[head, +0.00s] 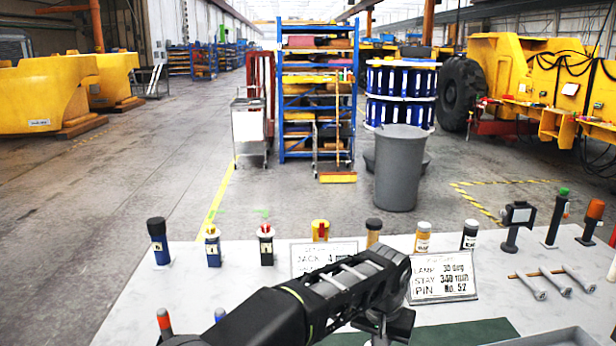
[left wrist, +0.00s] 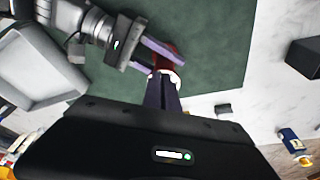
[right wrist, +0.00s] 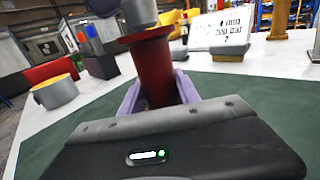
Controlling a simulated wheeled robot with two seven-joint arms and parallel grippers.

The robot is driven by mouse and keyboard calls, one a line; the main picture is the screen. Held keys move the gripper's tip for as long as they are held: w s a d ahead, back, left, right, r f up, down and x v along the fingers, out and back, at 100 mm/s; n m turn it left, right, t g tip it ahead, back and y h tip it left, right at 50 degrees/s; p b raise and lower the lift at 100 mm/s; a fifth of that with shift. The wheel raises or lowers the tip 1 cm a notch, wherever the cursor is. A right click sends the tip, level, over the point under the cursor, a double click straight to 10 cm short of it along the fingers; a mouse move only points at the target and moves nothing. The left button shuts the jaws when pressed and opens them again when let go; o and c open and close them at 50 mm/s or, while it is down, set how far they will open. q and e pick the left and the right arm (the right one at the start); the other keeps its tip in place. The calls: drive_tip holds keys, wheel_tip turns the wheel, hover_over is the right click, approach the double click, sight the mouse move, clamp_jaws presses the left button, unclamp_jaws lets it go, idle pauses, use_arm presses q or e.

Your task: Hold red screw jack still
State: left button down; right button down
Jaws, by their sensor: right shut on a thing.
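The red screw jack stands upright in the right wrist view (right wrist: 150,68), with a flared red top and a grey round part above it. My right gripper (right wrist: 158,92) is shut around its red body, one finger on each side. In the left wrist view the jack (left wrist: 167,60) shows small, partly covered by the fingers of my right gripper. My left gripper (left wrist: 164,82) has its fingers close together at the jack's pale top; whether they grip it is unclear. In the head view my left arm hides the jack and both fingertips.
A green mat (head: 470,332) lies on the white table. Two printed sign cards (head: 443,277) (head: 322,257) stand behind my arm. Small capped bottles and posts line the far edge, including a blue one (head: 158,243). Metal pins (head: 528,285) lie at right. A grey tray (head: 558,338) is at front right.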

use_arm(q)
drive_tip(key=shift+d+r, duration=0.1)
drive_tip(key=shift+s, duration=0.3)
wheel_tip(320, 180, up, 6)
drive_tip(key=shift+f, duration=0.1)
idle(0.5)
drive_tip(key=shift+a, duration=0.2)
drive_tip(key=shift+w+a+r, duration=0.25)
drive_tip(key=shift+w+a, duration=0.15)
drive_tip(key=shift+a, duration=0.15)
drive_tip(key=shift+w+a+r, duration=0.25)
drive_tip(key=shift+w+a, duration=0.15)
drive_tip(key=shift+a, duration=0.1)
